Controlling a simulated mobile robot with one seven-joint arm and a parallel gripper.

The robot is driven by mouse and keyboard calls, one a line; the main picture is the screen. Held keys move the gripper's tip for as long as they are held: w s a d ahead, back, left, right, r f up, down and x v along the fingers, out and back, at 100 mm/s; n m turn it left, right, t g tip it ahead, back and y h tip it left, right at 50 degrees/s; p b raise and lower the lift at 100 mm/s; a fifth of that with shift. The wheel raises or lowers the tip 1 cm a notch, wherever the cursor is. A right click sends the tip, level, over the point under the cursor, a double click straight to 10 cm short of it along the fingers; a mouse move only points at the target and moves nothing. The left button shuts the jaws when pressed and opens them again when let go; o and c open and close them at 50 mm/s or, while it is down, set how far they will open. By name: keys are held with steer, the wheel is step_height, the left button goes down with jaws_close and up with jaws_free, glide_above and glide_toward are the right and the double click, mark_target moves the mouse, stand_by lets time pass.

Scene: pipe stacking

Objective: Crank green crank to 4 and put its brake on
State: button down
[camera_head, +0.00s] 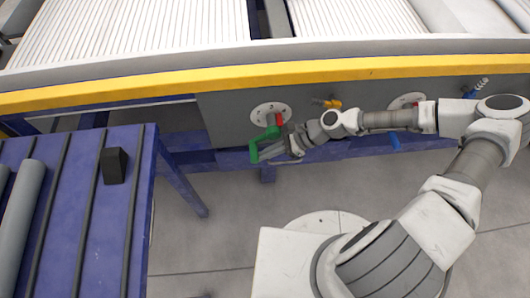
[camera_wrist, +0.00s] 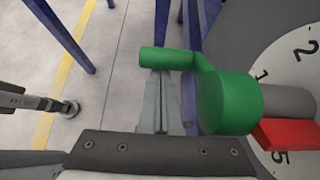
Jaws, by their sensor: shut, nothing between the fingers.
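The green crank (camera_head: 258,145) sits on a pale round dial (camera_head: 264,110) on the grey side panel. In the wrist view, the crank's hub (camera_wrist: 230,103) is at right of centre and its handle (camera_wrist: 166,58) sticks out to the left. The dial (camera_wrist: 300,75) shows 1, 2 and 5; no 4 is visible. A red brake lever (camera_wrist: 287,134) lies beside the shaft, near the 5; it also shows in the head view (camera_head: 279,120). My gripper (camera_wrist: 161,78) is shut and empty, its tips right at the handle; I cannot tell whether they touch it.
A yellow crank (camera_head: 331,103) and a blue handle (camera_head: 394,141) are further right on the panel, near my arm. A blue table (camera_head: 75,210) with a black block (camera_head: 115,166) and grey pipes stands at left. Bare floor (camera_head: 215,235) lies between.

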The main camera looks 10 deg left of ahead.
steer(key=shift+a+r+p, duration=0.2)
steer(key=shift+r+p, duration=0.25)
steer(key=shift+p, duration=0.1)
steer(key=shift+f, duration=0.1)
step_height(320, 180, down, 5)
steer(key=b, duration=0.3)
steer(key=p+v, duration=0.4)
steer(key=v, duration=0.7)
steer(key=shift+d, duration=0.25)
